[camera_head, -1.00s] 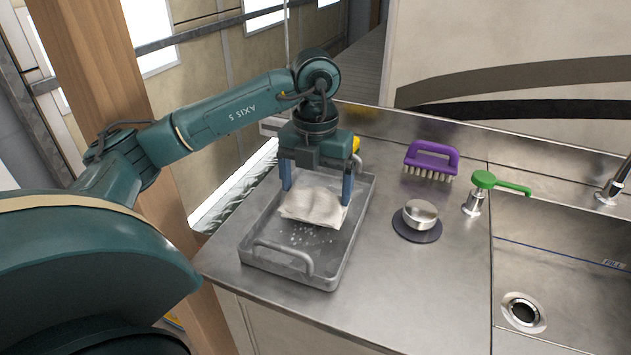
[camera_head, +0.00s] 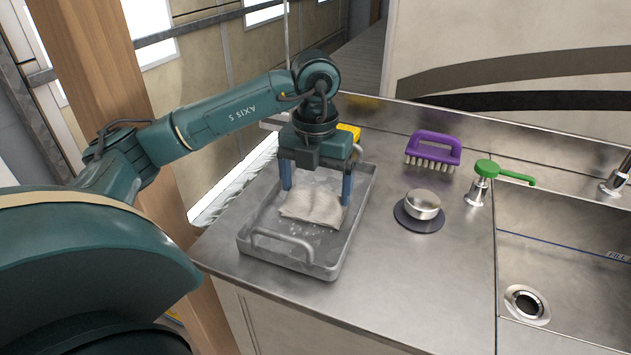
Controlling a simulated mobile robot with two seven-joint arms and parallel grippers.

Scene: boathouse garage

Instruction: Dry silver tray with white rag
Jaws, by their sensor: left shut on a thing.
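The silver tray (camera_head: 347,236) lies on the steel counter at its left end, with a raised handle at its near end. The rag's far part is partly hidden under the gripper. Some pale wet marks show on the tray floor near the rag. My right gripper is not in view.
A round metal knob on a dark disc (camera_head: 422,204) stands right of the tray. A purple brush (camera_head: 433,151) lies behind it. A green-topped dispenser (camera_head: 486,169) stands by the sink (camera_head: 570,268). A yellow object (camera_head: 349,131) is partly hidden behind the gripper.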

